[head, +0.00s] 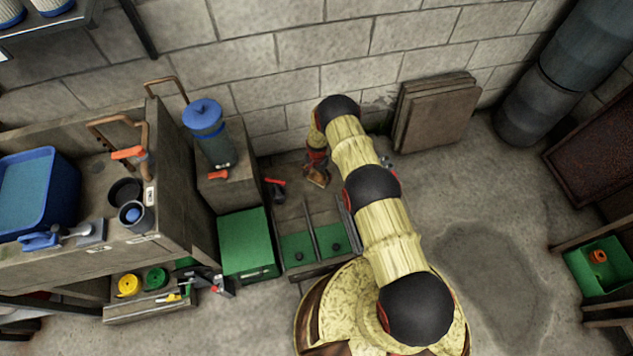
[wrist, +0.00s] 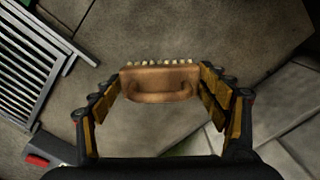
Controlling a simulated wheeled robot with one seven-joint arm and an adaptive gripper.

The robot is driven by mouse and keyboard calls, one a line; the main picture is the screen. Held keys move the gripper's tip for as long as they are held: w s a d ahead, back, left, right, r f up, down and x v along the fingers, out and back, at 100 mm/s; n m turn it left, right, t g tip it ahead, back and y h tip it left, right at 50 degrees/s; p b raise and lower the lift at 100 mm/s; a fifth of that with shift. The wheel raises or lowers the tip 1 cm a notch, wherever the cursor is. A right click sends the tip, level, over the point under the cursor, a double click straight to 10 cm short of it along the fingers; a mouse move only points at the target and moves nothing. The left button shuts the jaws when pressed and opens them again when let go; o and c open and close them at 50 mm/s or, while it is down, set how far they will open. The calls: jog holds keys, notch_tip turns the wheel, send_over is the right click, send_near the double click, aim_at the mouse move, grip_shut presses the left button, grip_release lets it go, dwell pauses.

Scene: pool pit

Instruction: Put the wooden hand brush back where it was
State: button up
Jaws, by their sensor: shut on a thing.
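The wooden hand brush (wrist: 160,84), a brown block with pale bristle tufts along its far edge, is between the fingers of my gripper (wrist: 162,82) in the wrist view. The fingers press on its two ends and are shut on it. In the head view my gripper (head: 316,165) hangs near the block wall, and the brush (head: 317,180) shows small and partly hidden below it. Concrete floor lies beyond the brush in the wrist view. I cannot tell the brush's height above the floor.
A green box (head: 247,243) and a low tray with green compartments (head: 308,244) stand left of my arm. A metal grate (wrist: 32,62) lies at left in the wrist view. Brown panels (head: 436,113) lean on the wall. Floor (head: 490,270) at right is clear.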

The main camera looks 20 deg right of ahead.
aim_at(316, 179)
jog(key=shift+w+f, duration=0.3)
jog(key=shift+f, duration=0.05)
notch_tip(316, 179, down, 3)
jog(key=shift+w+f+b, duration=0.1)
jog(key=shift+f+b, duration=0.1)
jog(key=shift+b, duration=0.65)
jog(key=shift+r, duration=0.1)
jog(key=o, duration=1.5)
jog(key=shift+c, duration=0.2)
